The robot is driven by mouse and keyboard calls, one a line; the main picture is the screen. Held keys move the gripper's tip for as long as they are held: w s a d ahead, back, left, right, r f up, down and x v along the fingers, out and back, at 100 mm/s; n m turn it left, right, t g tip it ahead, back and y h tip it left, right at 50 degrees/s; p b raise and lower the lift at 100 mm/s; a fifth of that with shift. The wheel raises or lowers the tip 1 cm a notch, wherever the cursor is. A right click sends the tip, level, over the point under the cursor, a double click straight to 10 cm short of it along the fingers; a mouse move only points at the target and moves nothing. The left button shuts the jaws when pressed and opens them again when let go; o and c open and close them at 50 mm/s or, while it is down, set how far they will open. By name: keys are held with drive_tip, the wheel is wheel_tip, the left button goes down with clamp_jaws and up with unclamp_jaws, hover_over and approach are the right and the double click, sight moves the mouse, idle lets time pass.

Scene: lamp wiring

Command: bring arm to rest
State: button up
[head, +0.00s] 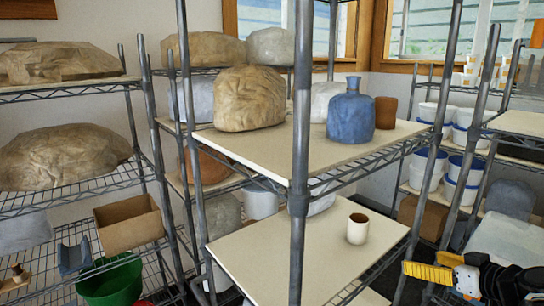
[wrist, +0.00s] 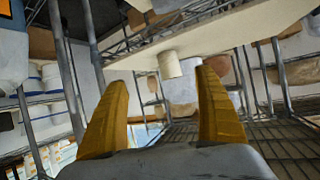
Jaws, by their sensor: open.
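My gripper (head: 428,275) is at the lower right of the head view, its yellow fingers pointing left. In the wrist view both fingers (wrist: 164,76) are spread apart, with nothing held between them. A small cream cup (head: 357,229) with a dark inside stands upright on the lower board of the middle rack. The gripper is to the right of the cup and apart from it. In the wrist view the cup (wrist: 170,64) shows beyond the fingertips, in the gap between them.
The middle rack's metal post (head: 299,150) stands in front. Its upper board (head: 300,150) carries a wrapped lump (head: 249,99), a blue bottle (head: 351,112) and a brown cup (head: 385,113). White buckets (head: 428,169) fill the right rack. The lower board is mostly bare around the cup.

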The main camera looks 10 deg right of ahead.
drive_tip(key=s+a+f+g+b, duration=0.1)
drive_tip(key=a+f+g+b, duration=0.15)
drive_tip(key=a, duration=0.75)
drive_tip(key=s+a+f+g+b, duration=0.1)
drive_tip(key=a+f+g+b, duration=0.15)
drive_tip(key=a, duration=0.65)
drive_tip(key=s+a+f+m+h+b, duration=0.1)
drive_tip(key=s+a+f+h+b, duration=0.1)
drive_tip(key=s+a, duration=0.5)
drive_tip(key=shift+s+a+f, duration=0.4)
drive_tip(key=shift+s+f, duration=0.35)
drive_tip(key=shift+f, duration=0.1)
